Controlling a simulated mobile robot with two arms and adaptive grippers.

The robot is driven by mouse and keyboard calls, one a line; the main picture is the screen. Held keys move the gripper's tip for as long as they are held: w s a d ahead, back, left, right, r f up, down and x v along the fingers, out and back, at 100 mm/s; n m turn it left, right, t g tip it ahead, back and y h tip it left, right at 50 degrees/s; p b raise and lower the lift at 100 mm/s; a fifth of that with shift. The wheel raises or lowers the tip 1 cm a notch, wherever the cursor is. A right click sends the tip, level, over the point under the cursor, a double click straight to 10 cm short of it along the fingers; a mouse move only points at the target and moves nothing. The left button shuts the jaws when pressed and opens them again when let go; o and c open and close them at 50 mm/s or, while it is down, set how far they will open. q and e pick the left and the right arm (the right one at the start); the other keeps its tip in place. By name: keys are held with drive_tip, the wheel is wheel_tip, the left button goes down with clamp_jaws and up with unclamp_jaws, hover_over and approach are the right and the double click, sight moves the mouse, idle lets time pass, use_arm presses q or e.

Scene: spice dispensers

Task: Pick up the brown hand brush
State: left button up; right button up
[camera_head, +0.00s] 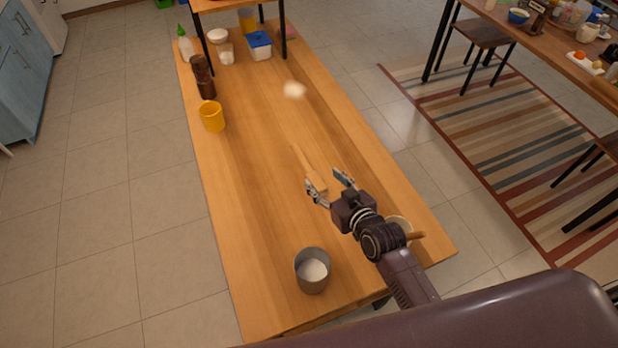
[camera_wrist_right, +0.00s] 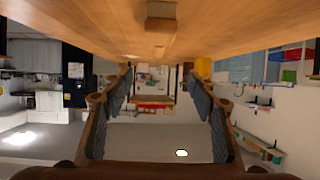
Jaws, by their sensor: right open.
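The brown hand brush (camera_head: 303,160) lies on the wooden table, its thin handle pointing towards the far end. Its block-shaped head lies by my right gripper (camera_head: 327,184), which is open with its two fingers spread. In the right wrist view the brush (camera_wrist_right: 161,28) shows at the top middle against the table surface, beyond the open fingers (camera_wrist_right: 163,95). Nothing shows between the fingers there. I cannot tell whether a finger touches the brush. My left gripper is not in view.
The table (camera_head: 260,180) has free room around the brush. A grey metal cup (camera_head: 313,270) with white contents stands near its front. A yellow mug (camera_head: 211,116) and brown mill (camera_head: 203,75) stand along the left edge.

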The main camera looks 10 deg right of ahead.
sight(316, 180)
wheel_tip(316, 180, down, 4)
drive_tip(key=b, duration=0.3)
drive_tip(key=shift+r, duration=0.25)
drive_tip(key=shift+w+f+b, duration=0.1)
drive_tip(key=shift+f+b, duration=0.55)
drive_tip(key=shift+f, duration=0.1)
drive_tip(key=shift+w+f, duration=0.1)
drive_tip(key=shift+w, duration=0.05)
drive_tip(key=shift+x, duration=1)
drive_tip(key=shift+r+p+x, duration=0.15)
drive_tip(key=shift+p+x, duration=0.1)
drive_tip(key=shift+x, duration=1.1)
drive_tip(key=shift+r+p+x, duration=0.15)
drive_tip(key=shift+p+x, duration=0.05)
drive_tip(key=shift+x, duration=1.2)
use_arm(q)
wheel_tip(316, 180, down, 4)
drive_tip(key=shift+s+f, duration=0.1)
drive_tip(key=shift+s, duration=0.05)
use_arm(e)
drive_tip(key=shift+w, duration=0.15)
drive_tip(key=shift+c, duration=0.3)
drive_tip(key=c, duration=1.2)
drive_tip(key=shift+c, duration=0.2)
